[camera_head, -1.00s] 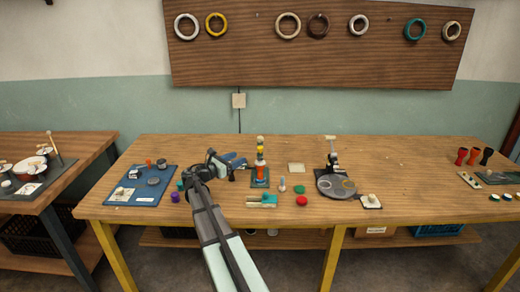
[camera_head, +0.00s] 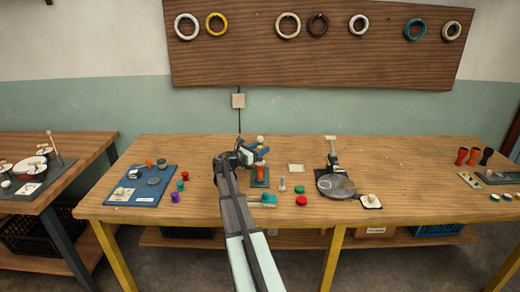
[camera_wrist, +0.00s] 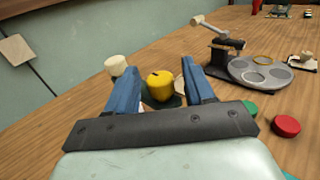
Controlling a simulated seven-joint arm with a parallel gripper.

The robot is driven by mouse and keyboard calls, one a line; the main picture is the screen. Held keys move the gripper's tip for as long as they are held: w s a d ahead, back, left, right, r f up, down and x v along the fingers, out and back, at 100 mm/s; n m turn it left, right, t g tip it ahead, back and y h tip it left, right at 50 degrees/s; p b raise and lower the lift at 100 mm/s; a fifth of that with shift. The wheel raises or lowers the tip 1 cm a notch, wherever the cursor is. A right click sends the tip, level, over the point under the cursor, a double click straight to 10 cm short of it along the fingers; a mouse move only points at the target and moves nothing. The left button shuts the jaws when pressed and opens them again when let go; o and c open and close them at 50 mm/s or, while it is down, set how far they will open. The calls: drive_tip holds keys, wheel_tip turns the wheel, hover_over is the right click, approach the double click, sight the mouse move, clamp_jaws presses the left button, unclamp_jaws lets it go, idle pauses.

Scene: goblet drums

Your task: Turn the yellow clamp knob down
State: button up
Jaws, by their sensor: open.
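The yellow clamp knob (camera_wrist: 160,86) shows in the wrist view between the two blue fingers of my open gripper (camera_wrist: 160,70). I cannot tell whether either finger touches it. In the head view, my gripper (camera_head: 257,150) is at the upper part of the small clamp stand and hides most of the knob. The orange-red goblet drum (camera_head: 261,173) shows below my fingers, on the dark green base (camera_head: 260,184). A cream piece (camera_head: 261,139) tops the stand; a cream round piece (camera_wrist: 116,65) also shows beyond the left finger in the wrist view.
A grey round turntable (camera_head: 337,187) with a post stands to the right. Red (camera_head: 302,201) and green (camera_head: 300,189) round pieces and a teal tool (camera_head: 267,200) lie in front. A blue mat (camera_head: 141,186) with small parts is at left.

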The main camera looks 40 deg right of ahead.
drive_tip(key=shift+d, duration=0.3)
drive_tip(key=shift+c, duration=0.2)
drive_tip(key=c, duration=0.9)
